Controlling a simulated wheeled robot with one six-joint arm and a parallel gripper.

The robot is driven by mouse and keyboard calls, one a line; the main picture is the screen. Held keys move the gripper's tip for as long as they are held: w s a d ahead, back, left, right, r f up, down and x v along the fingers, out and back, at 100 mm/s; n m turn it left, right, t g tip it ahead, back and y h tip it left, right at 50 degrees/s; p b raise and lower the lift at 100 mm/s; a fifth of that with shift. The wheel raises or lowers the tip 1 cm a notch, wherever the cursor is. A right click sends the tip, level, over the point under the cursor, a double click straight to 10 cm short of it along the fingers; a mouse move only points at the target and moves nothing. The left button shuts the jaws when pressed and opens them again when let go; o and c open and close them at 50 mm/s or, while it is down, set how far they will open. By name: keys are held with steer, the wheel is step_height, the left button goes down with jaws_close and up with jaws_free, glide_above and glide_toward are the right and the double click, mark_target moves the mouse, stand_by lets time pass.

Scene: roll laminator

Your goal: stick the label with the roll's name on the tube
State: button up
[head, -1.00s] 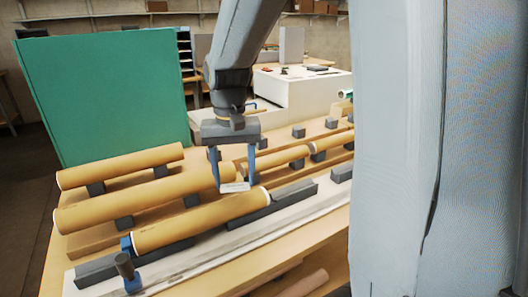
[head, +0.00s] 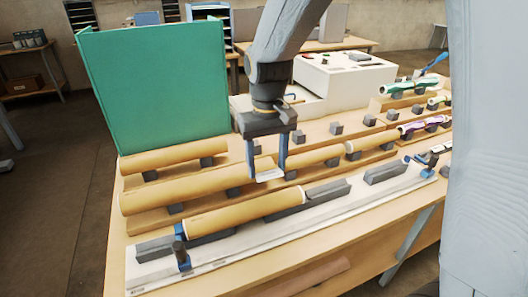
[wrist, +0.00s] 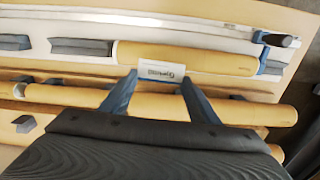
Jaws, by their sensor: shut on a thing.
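My gripper (head: 267,178) is shut on a small white label (head: 268,175) and holds it above the tubes. In the wrist view, the label (wrist: 162,72) shows printed text, too small to read surely, and lies between the blue fingertips (wrist: 158,85). The front brown tube (head: 245,215) lies in dark cradles on a long white rail, just in front of and below the label. In the wrist view, this tube (wrist: 215,58) is partly covered by the label. I cannot tell whether the label touches it.
More brown tubes (head: 185,188) lie on stepped wooden racks behind. A green panel (head: 155,85) stands at the back left and a white machine (head: 345,80) at the back. A blue clamp with a dark knob (head: 181,250) stands at the rail's left end. The rail's right part (head: 340,215) holds no tube.

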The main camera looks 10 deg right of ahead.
steer(key=b, duration=0.6)
glide_above(263, 197)
steer(key=shift+n, duration=0.3)
step_height(263, 197, down, 6)
steer(key=shift+w, duration=0.1)
steer(key=shift+f, duration=0.9)
stand_by(0.6)
steer(key=o, duration=1.5)
steer(key=shift+o, duration=0.2)
step_height(263, 197, up, 6)
steer(key=p, duration=0.6)
